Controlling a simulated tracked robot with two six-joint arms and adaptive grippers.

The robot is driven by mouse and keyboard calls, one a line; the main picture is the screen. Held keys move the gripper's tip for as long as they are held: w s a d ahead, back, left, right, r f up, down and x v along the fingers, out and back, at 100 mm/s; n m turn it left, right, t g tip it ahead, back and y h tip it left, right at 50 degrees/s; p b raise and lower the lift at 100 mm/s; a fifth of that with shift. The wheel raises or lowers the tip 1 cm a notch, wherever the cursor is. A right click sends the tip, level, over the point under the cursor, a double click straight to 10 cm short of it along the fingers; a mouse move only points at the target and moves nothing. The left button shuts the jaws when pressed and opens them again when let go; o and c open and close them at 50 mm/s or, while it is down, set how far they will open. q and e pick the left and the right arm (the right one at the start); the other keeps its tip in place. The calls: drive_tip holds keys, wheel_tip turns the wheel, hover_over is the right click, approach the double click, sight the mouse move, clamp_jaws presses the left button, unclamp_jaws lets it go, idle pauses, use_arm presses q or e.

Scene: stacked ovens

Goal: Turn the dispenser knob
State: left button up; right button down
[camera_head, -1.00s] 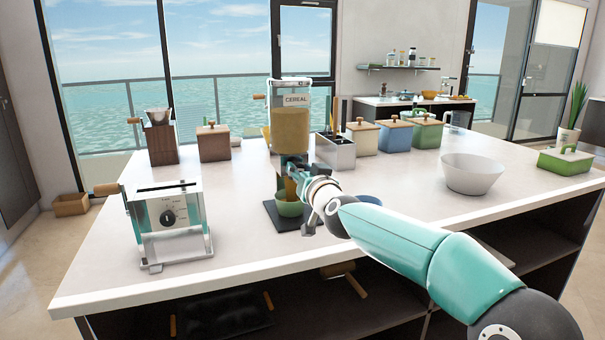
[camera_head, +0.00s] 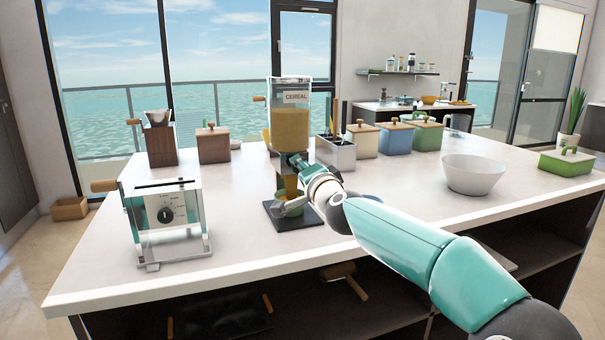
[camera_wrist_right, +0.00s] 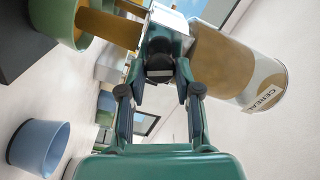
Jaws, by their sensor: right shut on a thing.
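The cereal dispenser (camera_head: 291,128) stands upright on the white island, with a clear, ochre-filled hopper and a "CEREAL" label. My right gripper (camera_head: 292,162) reaches its front below the hopper. In the right wrist view the fingers (camera_wrist_right: 160,68) are shut on the dark dispenser knob (camera_wrist_right: 159,63). An ochre column (camera_head: 291,186) hangs under the dispenser; in the wrist view it runs into a green bowl (camera_wrist_right: 55,18). I cannot tell whether it is a spout or falling cereal. In the head view my wrist parts hide most of the bowl. My left gripper is out of view.
A blue bowl (camera_wrist_right: 38,146) stands near the dispenser, mostly hidden behind my arm in the head view. A toaster-like machine (camera_head: 168,220) stands front left, a white bowl (camera_head: 473,173) at right. Lidded boxes (camera_head: 395,139) line the back.

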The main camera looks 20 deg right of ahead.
drive_tip(key=m, duration=0.3)
drive_tip(key=m+b, duration=0.1)
drive_tip(key=m, duration=0.1)
drive_tip(key=shift+d+f, duration=0.2)
drive_tip(key=shift+f, duration=0.05)
drive_tip(key=shift+f, duration=0.1)
idle(0.3)
drive_tip(key=c, duration=0.8)
unclamp_jaws()
drive_tip(key=shift+c, duration=0.2)
drive_tip(key=shift+r, duration=0.2)
